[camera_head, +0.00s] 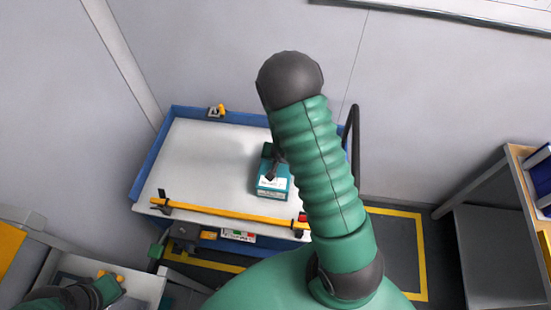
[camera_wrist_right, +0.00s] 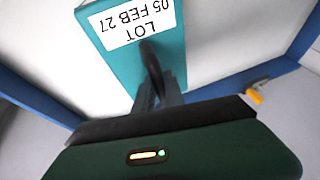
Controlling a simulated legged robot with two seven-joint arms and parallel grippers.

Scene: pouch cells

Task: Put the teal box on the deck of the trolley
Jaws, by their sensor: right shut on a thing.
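The teal box (camera_head: 273,190) has a white label reading "LOT 05 FEB 27" in the right wrist view (camera_wrist_right: 95,50). My right gripper (camera_head: 271,172) is shut on it, with its dark fingers (camera_wrist_right: 152,75) at the box's edge. The box is over the pale deck of the trolley (camera_head: 205,160), right of its middle; I cannot tell whether it touches the deck. My left arm comes in at the lower left. A dark green and black part, seemingly my left gripper (camera_head: 160,247), is by the trolley's near left corner; its fingers are unclear.
The trolley has a blue rim (camera_head: 150,160) and a yellow bar (camera_head: 230,215) along its near side. A small yellow fitting (camera_head: 218,110) is on the far rim. A shelf unit (camera_head: 500,200) stands at right. Much of the deck's left is clear.

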